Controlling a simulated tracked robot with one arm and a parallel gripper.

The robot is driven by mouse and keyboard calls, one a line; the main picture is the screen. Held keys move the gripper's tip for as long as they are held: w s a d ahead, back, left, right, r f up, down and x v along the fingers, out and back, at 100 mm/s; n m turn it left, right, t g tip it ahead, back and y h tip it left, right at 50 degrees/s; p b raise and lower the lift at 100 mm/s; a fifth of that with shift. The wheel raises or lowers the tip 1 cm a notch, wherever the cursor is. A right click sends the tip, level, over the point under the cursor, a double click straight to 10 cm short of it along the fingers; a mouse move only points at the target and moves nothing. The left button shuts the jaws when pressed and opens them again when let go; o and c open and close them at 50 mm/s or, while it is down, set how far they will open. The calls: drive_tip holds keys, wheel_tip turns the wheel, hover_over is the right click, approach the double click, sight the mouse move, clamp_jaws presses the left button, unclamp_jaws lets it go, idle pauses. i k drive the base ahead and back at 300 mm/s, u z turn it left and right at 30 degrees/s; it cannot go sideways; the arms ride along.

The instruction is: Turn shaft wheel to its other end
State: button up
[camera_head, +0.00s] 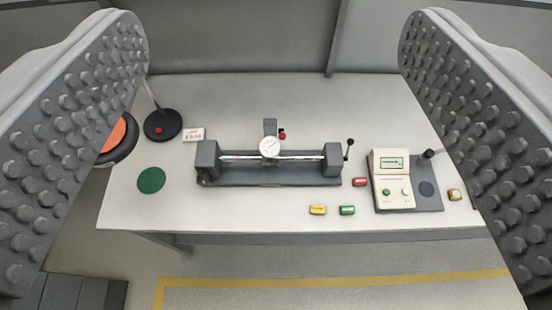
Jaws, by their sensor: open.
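My gripper (272,48) is open and empty, its two grey studded fingers at the left and right of the view. Between and beyond them, a shaft fixture (265,176) lies on the table, with a grey block at each end. A bright metal shaft (309,158) runs between the blocks. A white dial gauge (270,146) on a stand covers the shaft's middle. At the right block, a small black crank with a ball knob (350,142) points up and slightly right. A round wheel is not clearly visible there. My fingers are apart from the fixture.
The pale table (230,100) is clear behind the fixture. A green disc (151,180), black round stand (163,125) and white label (193,135) lie left. A meter box (392,190) stands right, near red (360,181), yellow (318,209) and green (347,210) small blocks.

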sight(205, 178)
drive_tip(key=u, duration=0.55)
drive_tip(key=k, duration=1.25)
drive_tip(key=z, duration=0.25)
drive_tip(key=i, duration=0.85)
drive_tip(key=z, duration=0.25)
